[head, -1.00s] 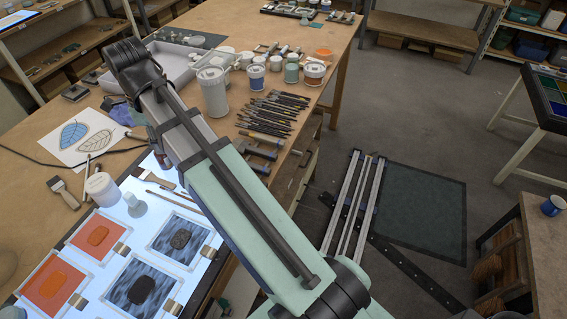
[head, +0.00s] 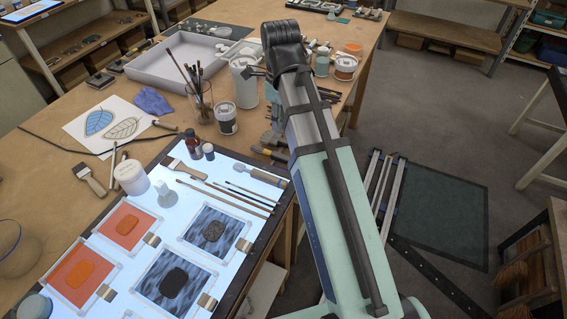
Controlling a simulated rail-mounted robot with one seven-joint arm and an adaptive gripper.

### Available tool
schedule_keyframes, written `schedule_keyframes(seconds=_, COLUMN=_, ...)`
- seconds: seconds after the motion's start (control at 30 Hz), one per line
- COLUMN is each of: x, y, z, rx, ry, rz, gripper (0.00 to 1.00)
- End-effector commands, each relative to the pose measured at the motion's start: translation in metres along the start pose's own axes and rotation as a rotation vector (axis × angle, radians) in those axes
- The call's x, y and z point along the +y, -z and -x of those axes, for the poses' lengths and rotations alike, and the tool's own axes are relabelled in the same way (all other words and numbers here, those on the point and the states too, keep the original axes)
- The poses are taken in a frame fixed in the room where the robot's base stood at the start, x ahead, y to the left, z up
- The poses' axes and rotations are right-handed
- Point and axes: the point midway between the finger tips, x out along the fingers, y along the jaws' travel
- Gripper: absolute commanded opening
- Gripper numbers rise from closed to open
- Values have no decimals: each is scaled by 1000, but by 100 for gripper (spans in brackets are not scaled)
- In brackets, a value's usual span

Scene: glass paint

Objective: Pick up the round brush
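Several thin brushes (head: 224,193) lie side by side on the lit panel (head: 152,190); I cannot tell which is a round brush. More brushes (head: 192,72) stand handles and tips up in a glass jar (head: 201,108) behind the panel. A wide flat brush (head: 187,170) lies at the panel's back edge, and another flat brush (head: 88,180) lies on the bench left of it. My arm rises through the middle right and hides part of the bench.
A small bottle (head: 193,145), a white lidded jar (head: 130,177) and a paint pot (head: 226,118) stand around the panel's back. Orange and grey tiles lie on the panel. A grey tray (head: 185,60) and a leaf drawing (head: 108,125) are further back.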

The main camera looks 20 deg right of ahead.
Motion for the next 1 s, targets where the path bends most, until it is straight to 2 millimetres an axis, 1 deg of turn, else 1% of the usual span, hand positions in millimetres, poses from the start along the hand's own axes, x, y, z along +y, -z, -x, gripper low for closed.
schedule_keyframes(seconds=0.03, x=0, y=0, z=-17, rx=0, ry=0, rz=0, gripper=35)
schedule_keyframes(seconds=0.07, x=0, y=0, z=-22, rx=1, ry=-1, rz=0, gripper=35)
schedule_keyframes(seconds=0.1, x=1, y=1, z=-20, rx=2, ry=-3, rz=0, gripper=35)
schedule_keyframes(seconds=0.13, x=2, y=2, z=-24, rx=2, ry=-3, rz=0, gripper=35)
schedule_keyframes(seconds=0.4, x=2, y=1, z=-63, rx=2, ry=-3, rz=0, gripper=35)
schedule_keyframes(seconds=0.5, x=1, y=1, z=-74, rx=1, ry=-2, rz=0, gripper=35)
schedule_keyframes(seconds=0.6, x=1, y=0, z=-80, rx=1, ry=-1, rz=0, gripper=35)
schedule_keyframes(seconds=0.87, x=0, y=0, z=-89, rx=1, ry=-1, rz=0, gripper=35)
schedule_keyframes(seconds=1.0, x=0, y=0, z=-101, rx=2, ry=-2, rz=0, gripper=35)
